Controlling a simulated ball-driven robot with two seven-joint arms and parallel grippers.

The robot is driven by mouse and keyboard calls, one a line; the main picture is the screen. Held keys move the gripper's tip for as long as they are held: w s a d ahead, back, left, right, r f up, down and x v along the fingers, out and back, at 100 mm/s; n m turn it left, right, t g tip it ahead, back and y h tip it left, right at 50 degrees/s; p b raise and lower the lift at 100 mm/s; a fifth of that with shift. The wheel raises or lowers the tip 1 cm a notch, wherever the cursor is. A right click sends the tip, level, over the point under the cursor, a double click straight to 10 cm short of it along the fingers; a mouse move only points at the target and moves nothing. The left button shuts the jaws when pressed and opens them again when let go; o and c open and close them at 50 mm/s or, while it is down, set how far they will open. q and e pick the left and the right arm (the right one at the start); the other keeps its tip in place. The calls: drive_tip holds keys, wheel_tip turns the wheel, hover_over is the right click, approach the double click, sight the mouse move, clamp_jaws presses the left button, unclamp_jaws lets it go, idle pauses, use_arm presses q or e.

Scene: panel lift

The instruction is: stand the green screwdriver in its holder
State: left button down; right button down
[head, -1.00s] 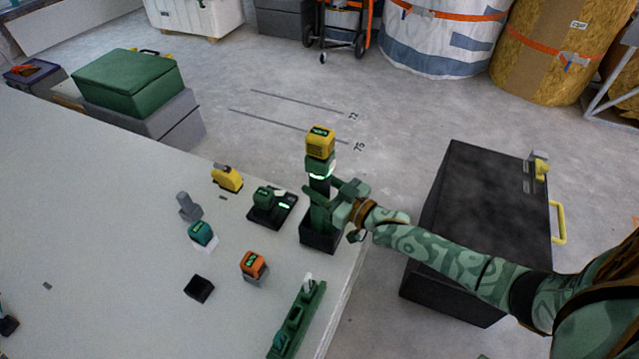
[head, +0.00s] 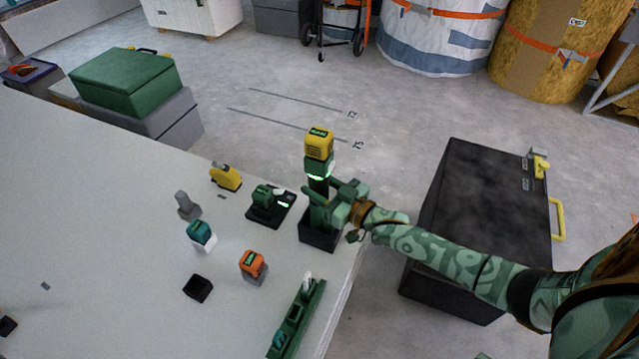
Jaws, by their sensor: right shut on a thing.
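The green screwdriver (head: 318,168) stands about upright at the table's right edge, with a yellow block (head: 319,143) on top and a lit green ring below it. My right gripper (head: 322,203) is shut on its green lower part from the right. Directly below is the black box-shaped holder (head: 319,238) on the table. The screwdriver's lower end meets the holder's top; how deep it sits inside cannot be told. My left gripper is not in view.
Near the holder are a green tool on a black base (head: 270,203), a green slotted rail (head: 298,320), an orange-topped block (head: 253,264) and an open black box (head: 198,288). The table's left part is mostly bare. A black chest (head: 485,215) stands on the floor at right.

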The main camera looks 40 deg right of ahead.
sight(327, 191)
drive_tip(key=shift+r, duration=0.15)
drive_tip(key=c, duration=0.7)
unclamp_jaws()
drive_tip(key=shift+o, duration=1.4)
drive_tip(key=shift+f, duration=0.25)
drive_tip(key=o, duration=0.4)
drive_tip(key=shift+r, duration=0.1)
drive_tip(key=shift+s, duration=0.1)
drive_tip(key=shift+p+v, duration=0.8)
drive_tip(key=shift+v, duration=0.65)
drive_tip(key=shift+d, duration=0.1)
